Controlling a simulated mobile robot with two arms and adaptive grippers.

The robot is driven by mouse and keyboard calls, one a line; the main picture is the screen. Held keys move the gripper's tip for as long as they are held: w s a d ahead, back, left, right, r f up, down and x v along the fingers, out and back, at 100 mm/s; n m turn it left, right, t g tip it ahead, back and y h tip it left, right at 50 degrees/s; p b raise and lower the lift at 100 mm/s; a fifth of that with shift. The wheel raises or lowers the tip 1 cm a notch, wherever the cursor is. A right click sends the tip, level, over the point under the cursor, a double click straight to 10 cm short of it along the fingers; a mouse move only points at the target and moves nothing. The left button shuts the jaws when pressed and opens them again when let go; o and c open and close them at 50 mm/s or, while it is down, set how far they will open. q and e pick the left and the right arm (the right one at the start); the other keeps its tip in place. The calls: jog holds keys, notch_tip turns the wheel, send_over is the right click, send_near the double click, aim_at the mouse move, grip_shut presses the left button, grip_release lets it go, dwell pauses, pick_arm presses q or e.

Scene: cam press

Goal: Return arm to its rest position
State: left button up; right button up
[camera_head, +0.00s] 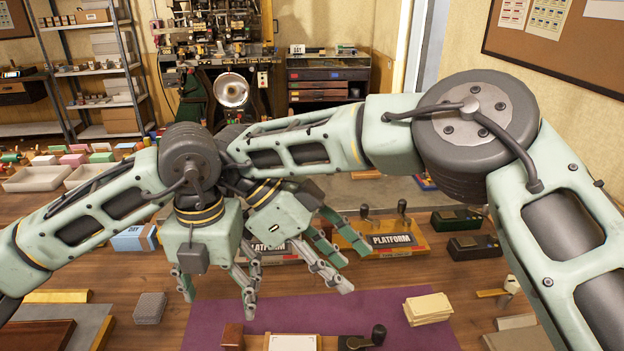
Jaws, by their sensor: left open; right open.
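My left arm (95,215) comes in from the left, bent at a dark joint. Its gripper (218,294) points down, open and empty, above the near wooden table and the left part of the purple mat (390,336). My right arm (560,190) comes in from the right and reaches across to the middle. Its gripper (342,271) is open and empty, tilted down to the right, close beside the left gripper and in front of the platform boxes. The wrists overlap in the picture; I cannot tell whether they touch.
An orange platform box (388,252) and a grey one (272,257) stand behind the grippers. A press-like device (292,342) sits at the mat's front edge. A cream block stack (428,308) lies right, a grey textured block (150,307) left. Dark boxes (472,247) stand farther right.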

aim_at(232, 332)
pick_arm(q)
jog(key=shift+w+f, duration=0.2)
pick_arm(e)
jog(key=shift+s+a, duration=0.35)
jog(key=shift+a, duration=0.1)
pick_arm(q)
notch_tip(232, 332, down, 8)
jog(key=shift+a, duration=0.1)
jog(key=shift+f+b, duration=0.6)
jog(key=shift+f, duration=0.65)
jog(key=shift+f+b, duration=0.35)
pick_arm(e)
jog(key=shift+w+d+f, duration=0.15)
jog(key=shift+f, duration=0.8)
